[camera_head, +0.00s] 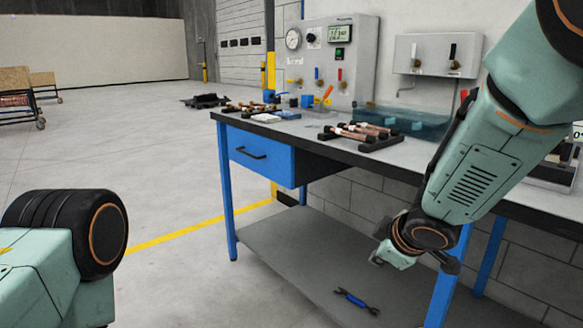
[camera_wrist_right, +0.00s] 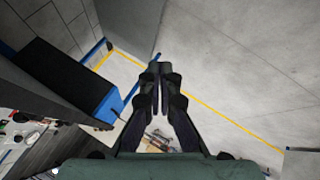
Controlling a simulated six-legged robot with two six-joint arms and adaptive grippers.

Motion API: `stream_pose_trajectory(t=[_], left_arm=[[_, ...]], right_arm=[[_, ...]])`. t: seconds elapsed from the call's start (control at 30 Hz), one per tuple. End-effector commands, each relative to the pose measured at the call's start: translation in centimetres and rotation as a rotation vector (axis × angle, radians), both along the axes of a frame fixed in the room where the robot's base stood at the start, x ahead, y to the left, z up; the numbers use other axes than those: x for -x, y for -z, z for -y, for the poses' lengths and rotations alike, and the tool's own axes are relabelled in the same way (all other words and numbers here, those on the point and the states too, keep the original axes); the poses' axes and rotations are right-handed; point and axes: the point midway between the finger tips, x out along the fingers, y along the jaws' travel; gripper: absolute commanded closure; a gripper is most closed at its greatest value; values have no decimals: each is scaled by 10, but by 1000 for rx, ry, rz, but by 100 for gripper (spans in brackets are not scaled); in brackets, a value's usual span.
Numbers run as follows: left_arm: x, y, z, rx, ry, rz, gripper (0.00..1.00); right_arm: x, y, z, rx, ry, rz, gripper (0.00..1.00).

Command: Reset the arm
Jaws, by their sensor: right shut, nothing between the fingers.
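My right arm comes in from the upper right in the head view and hangs down in front of the workbench. My right gripper (camera_head: 388,257) is at its lower end, in front of the bench's open side. In the right wrist view the gripper (camera_wrist_right: 159,72) shows both dark fingers with their tips together, shut with nothing between them. My left arm shows only as a pale green link with a dark joint at the lower left of the head view. My left gripper is out of view.
The workbench (camera_head: 300,125) has a blue drawer (camera_head: 262,155) and a lower shelf (camera_head: 300,262) with a blue-handled tool (camera_head: 356,301). Copper tubes (camera_head: 360,131) lie in a dark rack on top. A gauge panel (camera_head: 325,62) stands behind.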

Motion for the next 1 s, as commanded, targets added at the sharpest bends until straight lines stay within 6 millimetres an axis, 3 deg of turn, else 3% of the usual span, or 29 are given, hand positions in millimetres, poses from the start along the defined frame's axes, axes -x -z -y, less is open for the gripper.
stream_pose_trajectory(t=[0.03, 0.17, 0.33, 0.5, 0.7, 0.83, 1.0], left_arm=[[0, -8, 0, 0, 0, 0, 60], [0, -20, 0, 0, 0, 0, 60], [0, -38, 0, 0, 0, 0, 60], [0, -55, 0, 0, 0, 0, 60], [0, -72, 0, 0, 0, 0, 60], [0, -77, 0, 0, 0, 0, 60], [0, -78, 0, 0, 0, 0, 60]], right_arm=[[20, 24, -4, -92, 56, -53, 100], [71, 77, -7, -291, 242, -152, 100], [157, 138, 12, -427, 561, -271, 100], [256, 176, 39, -403, 837, -393, 100], [360, 195, 53, -308, 990, -578, 100], [390, 202, 53, -281, 1010, -641, 100], [400, 205, 53, -270, 1014, -663, 100]])
